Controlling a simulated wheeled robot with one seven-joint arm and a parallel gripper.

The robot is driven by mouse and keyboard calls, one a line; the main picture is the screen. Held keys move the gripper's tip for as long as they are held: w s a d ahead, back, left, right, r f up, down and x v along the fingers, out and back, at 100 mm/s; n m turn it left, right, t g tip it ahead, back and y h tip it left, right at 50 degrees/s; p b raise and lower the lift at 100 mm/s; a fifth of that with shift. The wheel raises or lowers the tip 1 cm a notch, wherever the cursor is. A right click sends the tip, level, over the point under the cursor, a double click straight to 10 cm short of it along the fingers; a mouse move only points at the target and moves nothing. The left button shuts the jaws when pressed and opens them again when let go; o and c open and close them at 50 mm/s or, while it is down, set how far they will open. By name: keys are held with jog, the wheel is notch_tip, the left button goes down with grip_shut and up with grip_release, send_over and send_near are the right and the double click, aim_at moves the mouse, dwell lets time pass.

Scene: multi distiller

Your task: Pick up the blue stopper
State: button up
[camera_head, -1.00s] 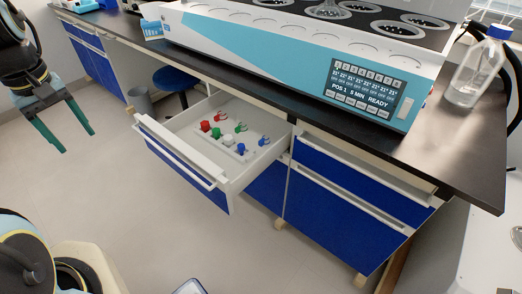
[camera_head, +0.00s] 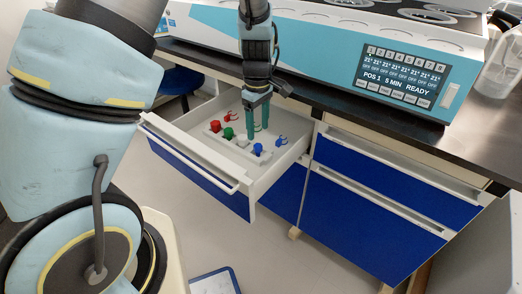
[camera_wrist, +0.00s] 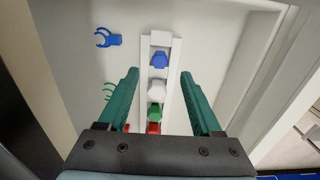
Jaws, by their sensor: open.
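The blue stopper (camera_head: 258,149) stands at the near right end of a white rack in the open drawer. It also shows in the wrist view (camera_wrist: 160,60), at the top end of the row. My gripper (camera_head: 258,130) is open and points down into the drawer, just behind the rack in the head view. In the wrist view its green fingers (camera_wrist: 165,72) lie on either side of the rack, apart from the blue stopper and with nothing between them in their grip. In the head view the gripper hides part of the drawer's contents.
The rack (camera_wrist: 157,38) also holds a white, a green (camera_head: 228,133) and a red stopper (camera_head: 215,126). Loose clips, including a blue one (camera_head: 281,141), lie beside it. Drawer walls (camera_head: 275,172) surround them. The bench and distiller (camera_head: 330,50) stand close behind my arm.

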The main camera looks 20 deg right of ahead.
aim_at(258, 145)
jog(key=shift+f, duration=3.2)
grip_shut()
